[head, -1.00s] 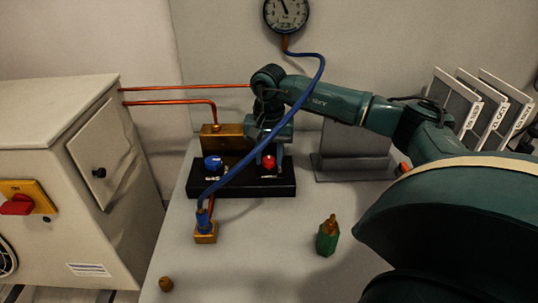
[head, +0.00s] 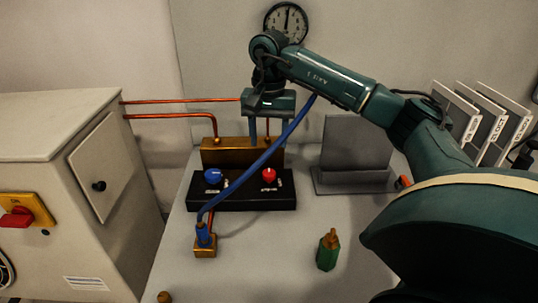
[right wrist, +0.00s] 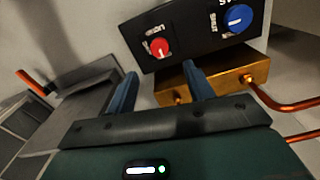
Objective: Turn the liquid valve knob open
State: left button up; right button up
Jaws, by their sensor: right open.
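The red knob (head: 269,174) sits on the right of a black valve block (head: 240,201). In the right wrist view the red knob (right wrist: 159,47) has a label beside it that looks like "LIQUID". The blue knob (head: 212,176) is on the left of the block and also shows in the right wrist view (right wrist: 238,17). My right gripper (head: 262,133) is open and empty, above and behind the knobs near the brass manifold. In the right wrist view its fingers (right wrist: 160,77) are apart from the red knob. My left gripper is out of view.
A brass manifold (head: 225,152) stands behind the block. A green bottle-like part (head: 328,252) stands front right.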

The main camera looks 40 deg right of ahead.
jog(key=shift+r, duration=1.8)
jog(key=shift+f, duration=0.1)
